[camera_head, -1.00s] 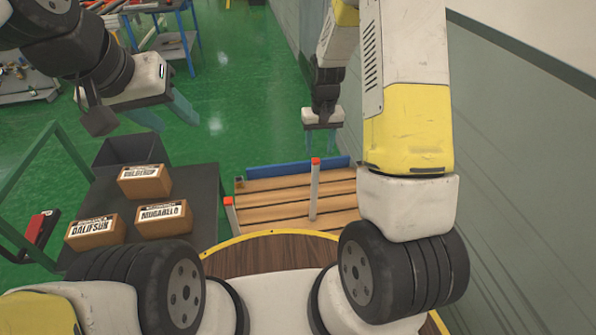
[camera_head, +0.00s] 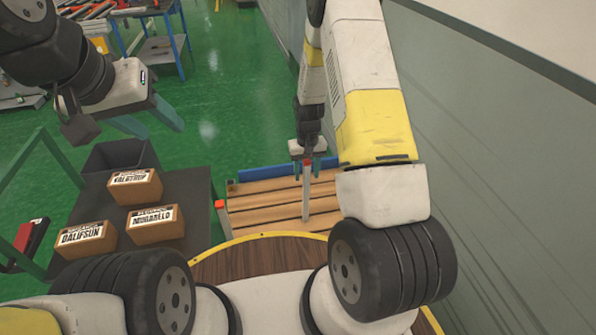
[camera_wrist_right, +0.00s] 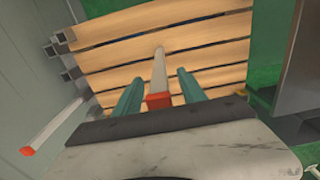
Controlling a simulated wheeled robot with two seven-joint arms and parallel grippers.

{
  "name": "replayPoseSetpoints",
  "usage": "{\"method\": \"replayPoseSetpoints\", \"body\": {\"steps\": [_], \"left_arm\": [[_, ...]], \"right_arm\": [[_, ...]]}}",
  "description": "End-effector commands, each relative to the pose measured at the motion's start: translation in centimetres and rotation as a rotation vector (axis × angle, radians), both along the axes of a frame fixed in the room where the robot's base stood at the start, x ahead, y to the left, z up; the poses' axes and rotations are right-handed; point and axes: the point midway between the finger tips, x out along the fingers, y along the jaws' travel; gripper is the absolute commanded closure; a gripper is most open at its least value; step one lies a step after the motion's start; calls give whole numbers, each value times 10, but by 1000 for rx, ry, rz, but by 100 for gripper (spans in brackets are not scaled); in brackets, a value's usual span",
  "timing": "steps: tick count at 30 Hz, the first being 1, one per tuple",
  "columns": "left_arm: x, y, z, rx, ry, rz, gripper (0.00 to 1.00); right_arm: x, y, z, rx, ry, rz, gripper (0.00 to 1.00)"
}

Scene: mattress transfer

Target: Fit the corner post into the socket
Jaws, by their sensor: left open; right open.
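My right gripper (camera_head: 313,165) is at the post's top. In the right wrist view, the post (camera_wrist_right: 158,68) lies between the two open teal fingers (camera_wrist_right: 160,92), with a visible gap on each side. A second red-tipped post (camera_head: 223,220) stands at the frame's left in the head view. Grey square tube ends (camera_wrist_right: 62,50) show at the slats' corner in the wrist view; I cannot tell which is the socket. My left gripper (camera_head: 160,125) is open and empty.
A dark table (camera_head: 195,195) at left holds several labelled cardboard boxes (camera_head: 155,224) and a dark bin (camera_head: 118,157). A blue board (camera_head: 262,172) edges the frame's far side. A wall (camera_head: 500,190) runs along the right.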

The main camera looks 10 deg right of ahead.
Motion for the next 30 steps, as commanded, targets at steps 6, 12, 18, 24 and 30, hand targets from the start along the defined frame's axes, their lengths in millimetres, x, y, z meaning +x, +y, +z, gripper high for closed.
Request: {"method": "replayPoseSetpoints", "body": {"steps": [6,12,18,24,30], "left_arm": [[0,0,0,0,0,0,52],[0,0,0,0,0,0,52],[0,0,0,0,0,0,52],[0,0,0,0,0,0,52],[0,0,0,0,0,0,52]], "right_arm": [[0,0,0,0,0,0,77],[0,0,0,0,0,0,100],[0,0,1,0,0,0,100],[0,0,1,0,0,0,100],[0,0,1,0,0,0,100]]}}
